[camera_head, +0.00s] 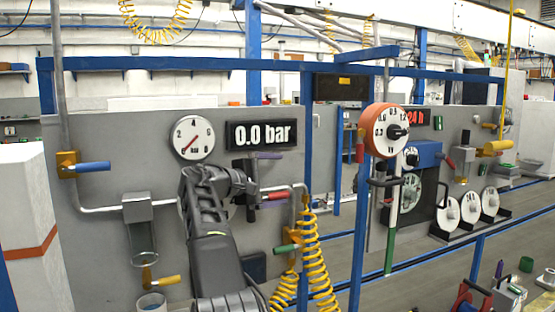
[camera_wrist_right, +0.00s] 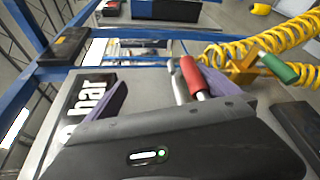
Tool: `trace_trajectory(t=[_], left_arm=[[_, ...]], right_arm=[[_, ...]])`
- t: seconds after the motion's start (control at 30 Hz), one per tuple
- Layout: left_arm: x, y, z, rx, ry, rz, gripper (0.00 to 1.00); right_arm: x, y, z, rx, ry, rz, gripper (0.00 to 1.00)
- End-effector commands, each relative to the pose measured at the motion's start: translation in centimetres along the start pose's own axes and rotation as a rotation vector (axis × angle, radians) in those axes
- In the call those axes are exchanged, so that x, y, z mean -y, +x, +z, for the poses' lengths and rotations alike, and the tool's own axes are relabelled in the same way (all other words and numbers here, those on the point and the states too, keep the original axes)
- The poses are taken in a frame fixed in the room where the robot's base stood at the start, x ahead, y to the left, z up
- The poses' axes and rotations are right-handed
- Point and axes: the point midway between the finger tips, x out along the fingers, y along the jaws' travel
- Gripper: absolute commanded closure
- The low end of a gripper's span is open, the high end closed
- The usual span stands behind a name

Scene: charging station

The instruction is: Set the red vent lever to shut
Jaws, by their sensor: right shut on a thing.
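The red vent lever (camera_head: 275,196) sticks out to the right from the grey panel, below the pressure display. Its red grip also shows in the right wrist view (camera_wrist_right: 190,75), against the inner side of one purple finger. My right gripper (camera_head: 262,178) is at the lever, with one finger above it in the head view. It is shut on the lever, though the contact is partly hidden. The display (camera_head: 262,134) reads 0.0 bar. My left gripper is not in view.
A blue-handled valve (camera_head: 92,167) and a yellow-handled valve (camera_head: 160,281) are at the left. A green-handled valve (camera_head: 287,248) and a coiled yellow hose (camera_head: 314,245) hang close below the lever. A blue post (camera_head: 357,230) and an orange-rimmed dial (camera_head: 388,131) stand to the right.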

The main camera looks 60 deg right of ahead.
Motion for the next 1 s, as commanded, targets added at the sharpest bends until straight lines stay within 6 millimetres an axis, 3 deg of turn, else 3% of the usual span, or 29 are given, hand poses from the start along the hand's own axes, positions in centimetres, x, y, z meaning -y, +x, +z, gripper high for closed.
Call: trace_trajectory(t=[0.03,1.0], left_arm=[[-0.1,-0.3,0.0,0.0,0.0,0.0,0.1],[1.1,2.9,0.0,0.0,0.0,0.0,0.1]], right_arm=[[-1.2,-0.2,0.5,0.0,0.006,0.02,0.32],[-0.1,-7.0,-0.1,-0.009,0.008,0.017,0.49]])
